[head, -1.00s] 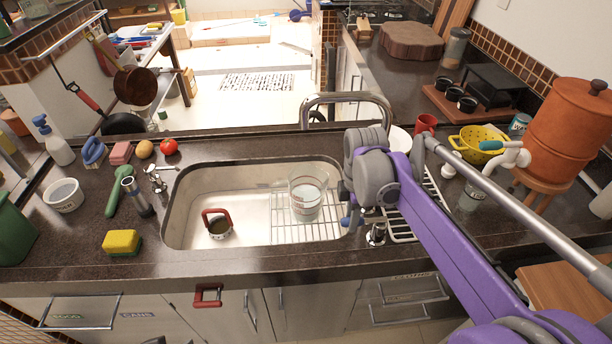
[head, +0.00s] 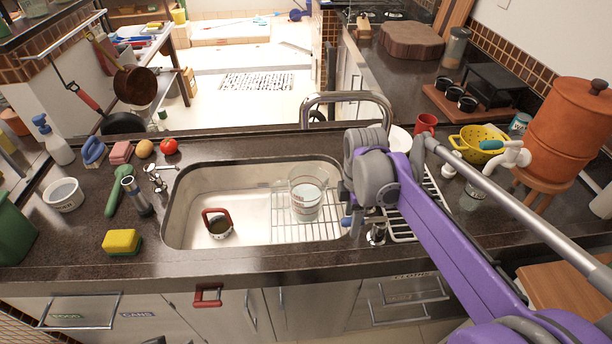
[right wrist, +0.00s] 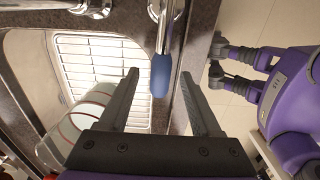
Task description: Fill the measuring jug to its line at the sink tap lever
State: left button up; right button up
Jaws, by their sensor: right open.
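The clear measuring jug (head: 306,196) stands upright on the wire rack in the right half of the sink. It has red bands and seems to hold some water; the level against its line is unclear. It also shows in the right wrist view (right wrist: 70,135). The chrome tap lever with a blue tip (right wrist: 161,72) is at the sink's right rim. My right gripper (right wrist: 160,76) is open, with a finger on each side of the blue tip and gaps showing. In the head view my right gripper (head: 348,205) is mostly hidden behind its wrist. My left gripper is out of view.
The curved chrome spout (head: 346,98) arches behind the sink. A yellow sponge (head: 122,242) and green brush (head: 115,195) lie on the left counter. A drying rack (head: 432,205) and yellow colander (head: 478,143) are on the right.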

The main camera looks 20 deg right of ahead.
dwell(0.3)
jog(key=shift+r+p, duration=1.9)
jog(key=shift+r, duration=1.7)
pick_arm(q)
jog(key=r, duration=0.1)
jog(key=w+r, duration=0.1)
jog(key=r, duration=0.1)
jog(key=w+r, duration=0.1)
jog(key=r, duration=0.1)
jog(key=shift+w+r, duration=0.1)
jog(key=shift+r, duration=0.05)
pick_arm(e)
jog(key=shift+f, duration=0.1)
jog(key=shift+s, duration=0.1)
jog(key=s+a+f+m+t, duration=0.3)
jog(key=s+a+m, duration=0.1)
jog(key=s+m, duration=0.2)
jog(key=s+a+f+m+t, duration=0.2)
jog(key=s+a+f+m, duration=0.2)
jog(key=m, duration=0.5)
jog(key=s, duration=0.2)
jog(key=shift+s+a+f+t, duration=0.25)
jog(key=shift+s+a+t, duration=0.1)
jog(key=shift+s+t, duration=0.05)
